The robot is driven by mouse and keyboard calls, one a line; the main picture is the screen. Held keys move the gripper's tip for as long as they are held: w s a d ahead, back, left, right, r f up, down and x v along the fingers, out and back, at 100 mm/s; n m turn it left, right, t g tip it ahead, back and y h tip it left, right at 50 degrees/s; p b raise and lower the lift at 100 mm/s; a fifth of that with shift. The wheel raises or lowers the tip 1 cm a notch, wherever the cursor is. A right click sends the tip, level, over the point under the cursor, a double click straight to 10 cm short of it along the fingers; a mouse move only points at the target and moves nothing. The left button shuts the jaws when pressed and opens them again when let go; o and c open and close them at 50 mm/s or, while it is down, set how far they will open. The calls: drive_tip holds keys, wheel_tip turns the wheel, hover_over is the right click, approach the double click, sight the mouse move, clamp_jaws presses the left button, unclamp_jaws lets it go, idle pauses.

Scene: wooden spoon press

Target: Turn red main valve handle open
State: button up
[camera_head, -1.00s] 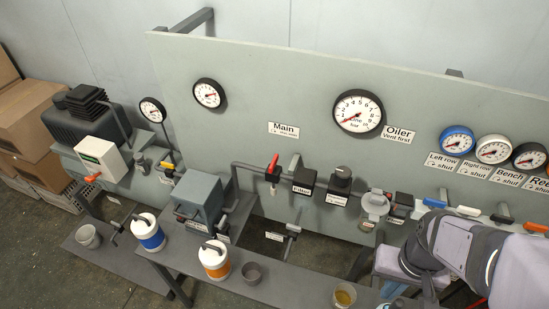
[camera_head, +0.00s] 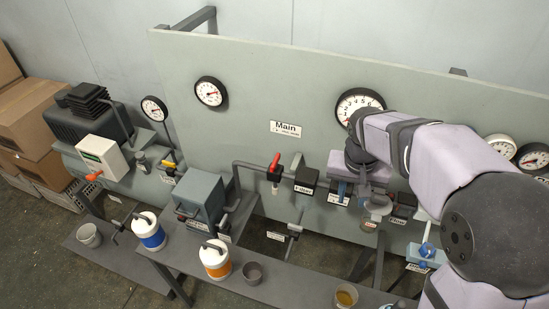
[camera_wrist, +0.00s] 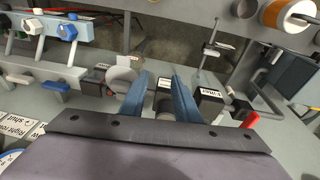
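The red main valve handle (camera_head: 273,162) sits on the horizontal pipe below the Main sign (camera_head: 286,129), left of the filter block (camera_head: 306,178). It tilts up, across the pipe. It also shows in the wrist view (camera_wrist: 250,119), at the right. My gripper (camera_wrist: 161,80) is open, with its two blue fingers apart on either side of a dark round regulator knob (camera_wrist: 164,106); I cannot tell whether they touch it. In the head view my gripper (camera_head: 357,184) hangs right of the red handle, with the filter block between them, and hides most of the knob.
The oiler bowl (camera_head: 376,205) is close right of my gripper. A shelf with cups and an orange-banded canister (camera_head: 215,261) runs below the panel. A large gauge (camera_head: 357,102) is partly hidden by my arm. The panel around the Main sign is clear.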

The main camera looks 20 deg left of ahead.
drive_tip(key=w+a+r+t, duration=0.1)
drive_tip(key=w+a, duration=0.2)
drive_tip(key=a, duration=0.4)
drive_tip(key=w+a+r+t, duration=0.1)
drive_tip(key=w+a, duration=0.2)
drive_tip(key=a, duration=0.3)
approach(275, 160)
drive_tip(key=shift+d+f+t+y+b, duration=0.2)
drive_tip(key=shift+f+t+y+b, duration=0.1)
drive_tip(key=shift+f+t, duration=0.15)
drive_tip(key=shift+f, duration=0.1)
drive_tip(key=shift+p+x, duration=1.6)
drive_tip(key=shift+x, duration=1.95)
drive_tip(key=shift+s, duration=0.1)
drive_tip(key=shift+c, duration=0.2)
clamp_jaws()
